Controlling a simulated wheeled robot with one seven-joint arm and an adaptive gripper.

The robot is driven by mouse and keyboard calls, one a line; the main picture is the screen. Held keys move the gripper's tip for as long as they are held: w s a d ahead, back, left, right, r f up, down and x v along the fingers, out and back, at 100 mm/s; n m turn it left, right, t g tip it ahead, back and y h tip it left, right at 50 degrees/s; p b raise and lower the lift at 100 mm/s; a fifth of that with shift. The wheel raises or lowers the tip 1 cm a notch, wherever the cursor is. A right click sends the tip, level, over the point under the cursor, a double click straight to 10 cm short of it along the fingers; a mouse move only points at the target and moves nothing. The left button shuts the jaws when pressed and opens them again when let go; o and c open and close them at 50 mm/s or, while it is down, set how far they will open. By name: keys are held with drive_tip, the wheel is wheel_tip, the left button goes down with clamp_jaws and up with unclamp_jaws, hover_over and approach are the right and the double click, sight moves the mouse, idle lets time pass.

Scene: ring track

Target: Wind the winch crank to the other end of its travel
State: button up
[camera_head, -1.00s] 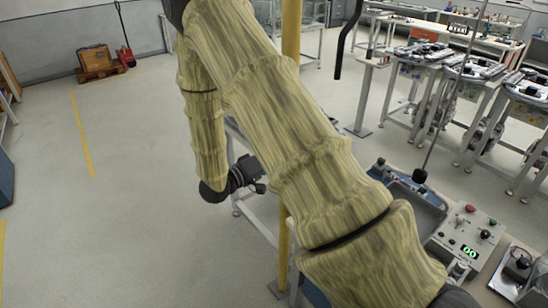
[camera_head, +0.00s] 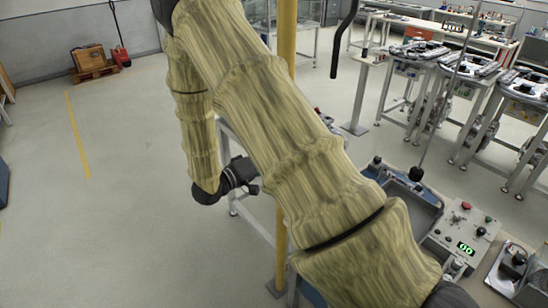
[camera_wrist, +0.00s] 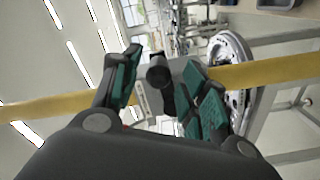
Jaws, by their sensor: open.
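My gripper (camera_wrist: 160,78) is open in the wrist view, its green-padded fingers spread apart. A dark round-ended handle (camera_wrist: 159,73), which looks like the winch crank's grip, shows between the fingers with its end facing the camera. A grey part (camera_wrist: 143,72) stands behind it. I cannot tell whether either finger touches the handle. In the head view my gripper (camera_head: 250,185) is small and dark, left of the yellow post. My sleeved arm hides the area beside it, and I cannot make out the crank there.
The yellow post (camera_head: 287,40) stands behind my arm; it crosses the wrist view as a yellow bar (camera_wrist: 258,73). A white ringed wheel (camera_wrist: 234,60) is right of the gripper. A control panel (camera_head: 450,235) with a green display is at lower right. Open floor (camera_head: 130,200) lies left.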

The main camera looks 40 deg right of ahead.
drive_tip(key=w+a, duration=0.1)
drive_tip(key=a, duration=1)
drive_tip(key=shift+w, duration=0.15)
